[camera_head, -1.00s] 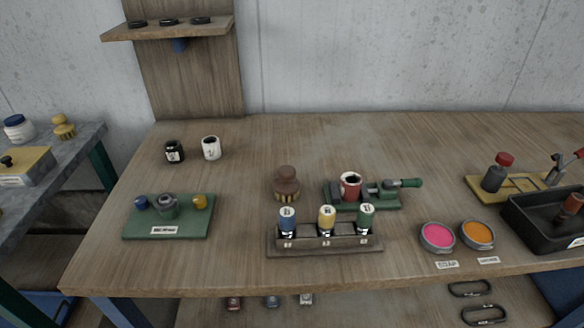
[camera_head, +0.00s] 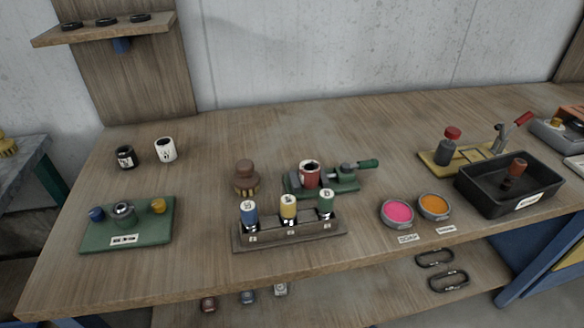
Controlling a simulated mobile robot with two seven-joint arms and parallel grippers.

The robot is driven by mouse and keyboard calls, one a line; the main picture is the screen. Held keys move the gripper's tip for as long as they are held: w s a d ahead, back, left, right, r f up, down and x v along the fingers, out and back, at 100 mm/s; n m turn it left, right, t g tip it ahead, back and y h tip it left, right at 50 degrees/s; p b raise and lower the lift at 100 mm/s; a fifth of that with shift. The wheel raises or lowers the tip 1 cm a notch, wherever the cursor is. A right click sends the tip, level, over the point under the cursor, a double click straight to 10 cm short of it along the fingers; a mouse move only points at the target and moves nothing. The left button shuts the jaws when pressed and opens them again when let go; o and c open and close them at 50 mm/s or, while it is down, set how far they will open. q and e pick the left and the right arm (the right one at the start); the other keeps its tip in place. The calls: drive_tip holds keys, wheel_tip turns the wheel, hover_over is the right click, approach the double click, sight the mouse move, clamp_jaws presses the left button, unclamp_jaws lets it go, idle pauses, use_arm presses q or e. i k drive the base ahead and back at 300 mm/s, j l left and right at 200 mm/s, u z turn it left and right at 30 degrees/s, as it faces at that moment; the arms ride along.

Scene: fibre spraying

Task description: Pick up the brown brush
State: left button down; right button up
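A brown brush (camera_head: 246,177) with a rounded knob-like handle and tan bristles stands upright on the wooden table (camera_head: 200,250). It is left of the green clamp fixture with the red cup and behind the rack of bottles. Another brown-topped object (camera_head: 516,168) stands in the black tray at the right; I cannot tell whether it is also a brush. Neither of my grippers shows in the head view.
A rack (camera_head: 290,235) holds blue, yellow and green bottles in front of the brush. The green fixture (camera_head: 345,185) is close on its right. Pink (camera_head: 397,212) and orange (camera_head: 433,205) tins, a black tray (camera_head: 490,197) and a green board (camera_head: 110,235) stand farther off. The table behind the brush is clear.

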sight(246, 180)
drive_tip(key=k+l, duration=0.2)
drive_tip(key=k, duration=0.2)
drive_tip(key=k+l+z, duration=0.15)
drive_tip(key=k, duration=0.3)
drive_tip(key=k+l, duration=0.35)
drive_tip(key=k+z, duration=0.05)
